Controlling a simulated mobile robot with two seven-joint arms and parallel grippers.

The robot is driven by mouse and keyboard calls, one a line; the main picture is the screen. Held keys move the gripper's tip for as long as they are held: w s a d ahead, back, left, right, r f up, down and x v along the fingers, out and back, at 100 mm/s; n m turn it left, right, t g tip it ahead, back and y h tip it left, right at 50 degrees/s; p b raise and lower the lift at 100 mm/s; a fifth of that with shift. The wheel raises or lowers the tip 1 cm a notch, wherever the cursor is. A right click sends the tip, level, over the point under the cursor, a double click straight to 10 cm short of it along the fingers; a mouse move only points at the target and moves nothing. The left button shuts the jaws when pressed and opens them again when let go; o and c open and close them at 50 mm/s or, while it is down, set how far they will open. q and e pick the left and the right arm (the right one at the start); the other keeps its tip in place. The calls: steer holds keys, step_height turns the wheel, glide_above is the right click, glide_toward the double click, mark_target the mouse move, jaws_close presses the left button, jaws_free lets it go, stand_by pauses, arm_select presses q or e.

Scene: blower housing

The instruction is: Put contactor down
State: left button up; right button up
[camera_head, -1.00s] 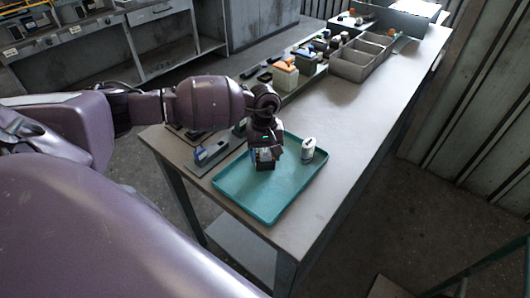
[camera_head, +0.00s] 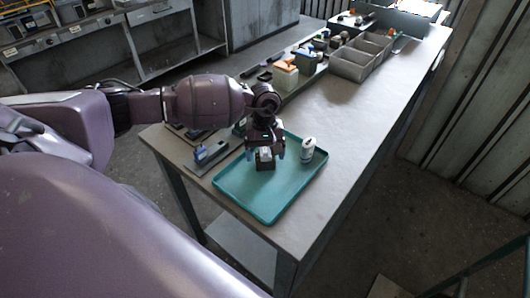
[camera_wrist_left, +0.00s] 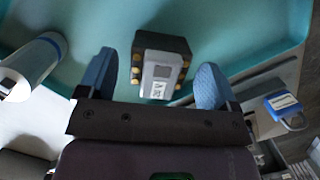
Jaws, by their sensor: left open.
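The contactor (camera_head: 265,160), a small black block with a light grey face, rests on the teal tray (camera_head: 248,205). In the left wrist view the contactor (camera_wrist_left: 160,66) sits between the two blue fingertips, with a gap on both sides. My left gripper (camera_head: 265,155) is open just above and around it; it also shows in the left wrist view (camera_wrist_left: 152,82). The gripper hides part of the contactor in the head view. My right gripper is not in view.
A white cylinder (camera_head: 308,149) with a dark blue band stands on the tray right of the gripper. A blue padlock-like part (camera_head: 203,153) sits left of the tray. Grey bins (camera_head: 352,66) and several parts stand farther back. The table's right side is clear.

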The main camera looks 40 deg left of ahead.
arm_select(q)
step_height(320, 180, up, 12)
steer(key=w+a+b, duration=0.1)
steer(key=shift+w+f, duration=0.15)
steer(key=shift+w, duration=0.05)
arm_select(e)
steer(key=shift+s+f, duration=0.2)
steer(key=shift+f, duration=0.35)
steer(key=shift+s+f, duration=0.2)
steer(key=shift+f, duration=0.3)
arm_select(q)
steer(key=shift+a, duration=0.1)
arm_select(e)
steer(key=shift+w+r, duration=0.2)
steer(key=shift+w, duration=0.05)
